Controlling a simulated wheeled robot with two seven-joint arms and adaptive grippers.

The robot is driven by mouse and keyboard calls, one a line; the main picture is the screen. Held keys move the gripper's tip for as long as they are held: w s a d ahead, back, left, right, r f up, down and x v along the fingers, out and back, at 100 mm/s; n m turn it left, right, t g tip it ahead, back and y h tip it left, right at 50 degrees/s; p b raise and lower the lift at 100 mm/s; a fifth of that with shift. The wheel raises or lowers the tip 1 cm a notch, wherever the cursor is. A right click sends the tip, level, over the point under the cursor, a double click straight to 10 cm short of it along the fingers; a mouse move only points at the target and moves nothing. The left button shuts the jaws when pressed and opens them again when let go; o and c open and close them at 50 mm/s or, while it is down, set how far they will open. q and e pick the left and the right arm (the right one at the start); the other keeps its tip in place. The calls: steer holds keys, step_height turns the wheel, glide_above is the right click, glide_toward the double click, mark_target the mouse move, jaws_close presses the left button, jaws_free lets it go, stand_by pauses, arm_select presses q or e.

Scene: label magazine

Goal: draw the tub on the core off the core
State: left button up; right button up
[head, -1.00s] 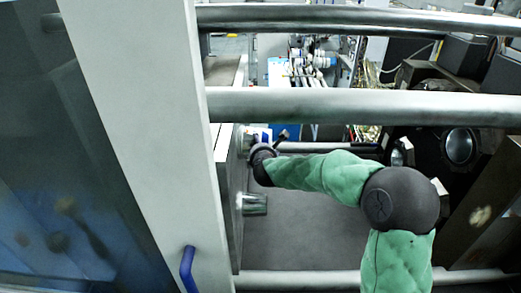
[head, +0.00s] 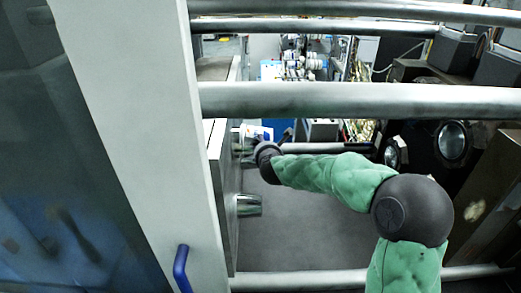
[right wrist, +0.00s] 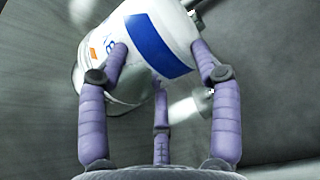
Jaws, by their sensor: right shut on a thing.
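The tub is white with a blue band and an orange mark; it fills the upper middle of the right wrist view (right wrist: 140,50), tilted in the picture. In the head view its white and blue side (head: 256,132) shows beside the plate. My right gripper (right wrist: 160,62) has its purple padded fingers around the tub, shut on it. In the head view the gripper (head: 258,147) is small and partly hidden by its wrist. A shiny metal core end (head: 237,139) shows left of the tub; whether the tub still surrounds it I cannot tell. My left gripper is out of view.
A second shiny core (head: 249,205) sticks out bare from the upright plate (head: 226,200) below. A thick grey rail (head: 350,100) crosses above my right arm, and another rail (head: 340,280) crosses below. A pale post (head: 130,130) with a blue handle (head: 181,268) stands left.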

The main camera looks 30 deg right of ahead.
steer(key=shift+s+d+f+b, duration=0.1)
steer(key=shift+s+d+b, duration=0.35)
steer(key=shift+d, duration=0.4)
steer(key=shift+s+d+b, duration=0.35)
steer(key=shift+s+d, duration=0.15)
steer(key=shift+d, duration=0.35)
jaws_close()
steer(key=shift+d+f+b, duration=0.15)
steer(key=shift+d+b, duration=0.15)
steer(key=shift+d, duration=0.2)
steer(key=shift+s+d+b, duration=0.4)
steer(key=shift+s+d, duration=0.05)
steer(key=shift+d, duration=0.3)
steer(key=shift+s+d+b, duration=0.45)
steer(key=shift+s+d, duration=0.05)
steer(key=shift+d, duration=0.25)
steer(key=shift+s+d+b, duration=0.4)
steer(key=shift+s+d, duration=0.05)
steer(key=shift+d, duration=0.3)
steer(key=s+a+b, duration=0.1)
steer(key=s+a, duration=0.3)
steer(key=s, duration=0.7)
steer(key=shift+s+a, duration=0.15)
steer(key=shift+a, duration=0.15)
